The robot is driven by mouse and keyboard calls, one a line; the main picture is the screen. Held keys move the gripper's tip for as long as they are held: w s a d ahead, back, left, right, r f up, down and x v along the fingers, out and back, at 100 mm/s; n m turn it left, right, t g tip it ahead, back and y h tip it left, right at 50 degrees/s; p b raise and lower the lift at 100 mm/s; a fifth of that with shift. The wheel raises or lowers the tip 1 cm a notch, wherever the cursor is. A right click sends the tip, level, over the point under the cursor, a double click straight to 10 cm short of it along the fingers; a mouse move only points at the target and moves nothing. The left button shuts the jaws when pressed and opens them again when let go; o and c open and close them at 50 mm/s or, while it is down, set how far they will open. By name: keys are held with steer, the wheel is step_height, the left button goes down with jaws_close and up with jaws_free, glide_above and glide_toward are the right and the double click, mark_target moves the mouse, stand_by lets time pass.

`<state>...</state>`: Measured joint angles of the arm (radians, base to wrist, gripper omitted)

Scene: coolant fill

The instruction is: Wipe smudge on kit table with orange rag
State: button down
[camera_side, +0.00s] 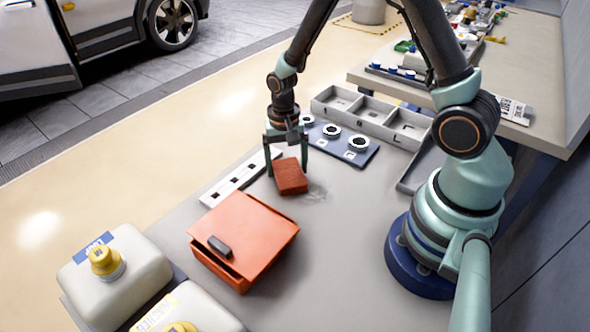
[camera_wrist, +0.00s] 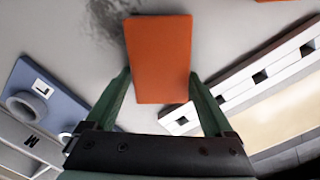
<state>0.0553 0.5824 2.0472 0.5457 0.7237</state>
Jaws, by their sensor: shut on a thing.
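The orange rag (camera_side: 290,177) is a folded block on or just above the grey kit table (camera_side: 345,270); I cannot tell if it touches. My gripper (camera_side: 287,172) points down and is shut on the rag. In the wrist view the rag (camera_wrist: 159,58) sits between the green fingers of my gripper (camera_wrist: 158,85). A dark grey smudge (camera_wrist: 104,22) shows on the table beside the rag's upper left edge in the wrist view. In the side view the smudge (camera_side: 316,192) is faint, just right of the rag.
An orange box (camera_side: 243,235) with a dark handle stands in front of the rag. A white slotted bar (camera_side: 238,180) lies to the left. A blue plate with rings (camera_side: 350,152) and a grey compartment tray (camera_side: 410,125) lie behind. White jugs (camera_side: 125,275) stand at the front left.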

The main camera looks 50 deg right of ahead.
mark_target(324, 192)
steer(key=shift+s+d+r, duration=0.1)
steer(key=shift+s+r, duration=0.05)
steer(key=shift+s, duration=0.4)
steer(key=shift+s+d+r, duration=0.1)
steer(key=shift+s+r, duration=0.05)
steer(key=shift+s, duration=0.4)
steer(key=shift+s+f, duration=0.15)
steer(key=shift+s, duration=1.95)
steer(key=shift+s+f, duration=0.15)
steer(key=shift+s, duration=1.95)
steer(key=shift+w, duration=0.1)
steer(key=shift+w, duration=2.15)
steer(key=shift+w+a+r, duration=0.1)
steer(key=shift+w, duration=3.95)
steer(key=shift+t, duration=0.3)
steer(key=shift+w+r, duration=0.1)
steer(key=shift+r, duration=1.35)
steer(key=shift+s+r, duration=0.2)
steer(key=shift+r, duration=1.45)
